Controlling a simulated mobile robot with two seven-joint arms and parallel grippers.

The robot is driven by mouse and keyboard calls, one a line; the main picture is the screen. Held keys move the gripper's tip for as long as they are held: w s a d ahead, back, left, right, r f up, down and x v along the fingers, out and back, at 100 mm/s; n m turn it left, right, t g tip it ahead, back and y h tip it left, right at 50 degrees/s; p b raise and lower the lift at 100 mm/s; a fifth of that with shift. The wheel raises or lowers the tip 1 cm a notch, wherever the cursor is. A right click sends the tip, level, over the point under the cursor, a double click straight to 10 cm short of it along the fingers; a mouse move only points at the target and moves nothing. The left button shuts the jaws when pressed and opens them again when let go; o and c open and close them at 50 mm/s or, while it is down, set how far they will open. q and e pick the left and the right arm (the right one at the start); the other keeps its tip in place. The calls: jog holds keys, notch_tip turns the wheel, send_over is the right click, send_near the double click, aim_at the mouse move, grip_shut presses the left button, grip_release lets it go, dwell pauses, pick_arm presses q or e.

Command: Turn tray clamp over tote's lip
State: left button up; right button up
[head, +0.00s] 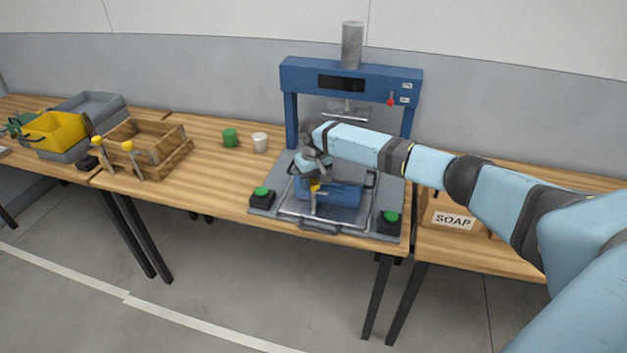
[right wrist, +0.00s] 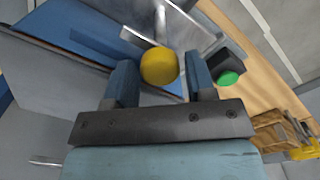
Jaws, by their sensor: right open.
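A blue tote (head: 343,195) sits on a metal tray (head: 297,211) on the press bed. The tray clamp's yellow knob (head: 314,187) shows at the tote's front left, with a metal bar (head: 314,207) below it. My right gripper (head: 314,172) is over the knob and hides part of the tote and clamp. In the right wrist view, my right gripper (right wrist: 161,78) is open, with the yellow knob (right wrist: 159,67) between its fingers and visible space on either side. I cannot tell whether the clamp crosses the tote's lip. My left gripper is out of view.
The blue press frame (head: 290,110) stands behind the tray. Green buttons (head: 262,192) (head: 391,216) flank it. A soap box (head: 453,220) is at right. Green and white cups (head: 230,138) (head: 260,142), a wooden crate (head: 165,157) and a yellow bin (head: 57,131) are at left.

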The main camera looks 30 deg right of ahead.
jog(key=c, duration=0.6)
jog(key=shift+c, duration=0.2)
